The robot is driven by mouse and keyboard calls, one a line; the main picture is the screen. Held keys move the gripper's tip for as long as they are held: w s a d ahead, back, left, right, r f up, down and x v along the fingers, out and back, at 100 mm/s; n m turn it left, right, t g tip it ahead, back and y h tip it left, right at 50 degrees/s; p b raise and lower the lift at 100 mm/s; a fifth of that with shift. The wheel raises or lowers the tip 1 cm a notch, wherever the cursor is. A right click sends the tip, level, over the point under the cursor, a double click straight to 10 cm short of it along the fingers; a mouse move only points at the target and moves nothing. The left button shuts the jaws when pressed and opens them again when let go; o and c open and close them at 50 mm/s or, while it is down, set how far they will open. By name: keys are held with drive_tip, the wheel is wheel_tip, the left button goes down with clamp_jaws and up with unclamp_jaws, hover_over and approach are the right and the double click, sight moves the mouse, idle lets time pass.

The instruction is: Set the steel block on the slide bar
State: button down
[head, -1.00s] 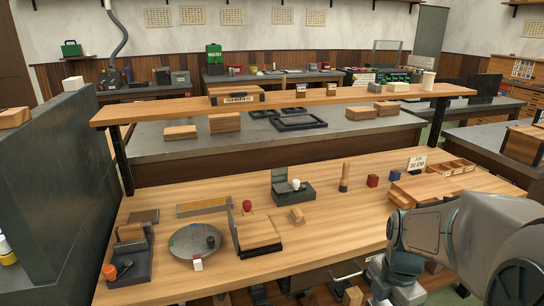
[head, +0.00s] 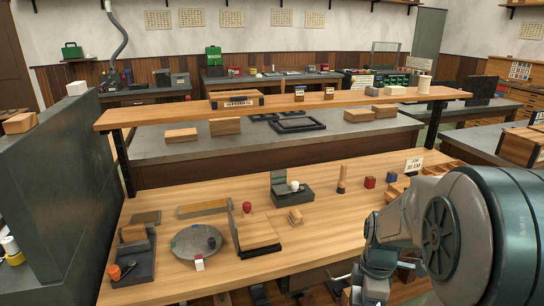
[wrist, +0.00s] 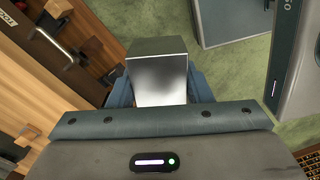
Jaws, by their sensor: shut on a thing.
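The steel block (wrist: 158,78) is a shiny, flat-faced metal block in the wrist view. My gripper (wrist: 159,92) is shut on it, with a blue-grey finger on each side. In the head view my arm shows at the lower right, and neither the block nor the fingers can be made out. I cannot tell for certain which part is the slide bar. A long, low piece with a raised back edge (head: 203,208) and a board with a dark bar along its front (head: 258,249) lie on the bench.
The wooden bench (head: 330,225) has clear room at its middle. A raised shelf (head: 290,105) crosses behind. A tall dark cabinet (head: 50,190) is at left.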

drive_tip(key=w+a+f+m+p, duration=0.4)
drive_tip(key=w+f+m, duration=0.5)
drive_tip(key=m, duration=0.6)
drive_tip(key=shift+a+f, duration=0.4)
drive_tip(key=shift+a, duration=0.85)
drive_tip(key=shift+d, duration=0.1)
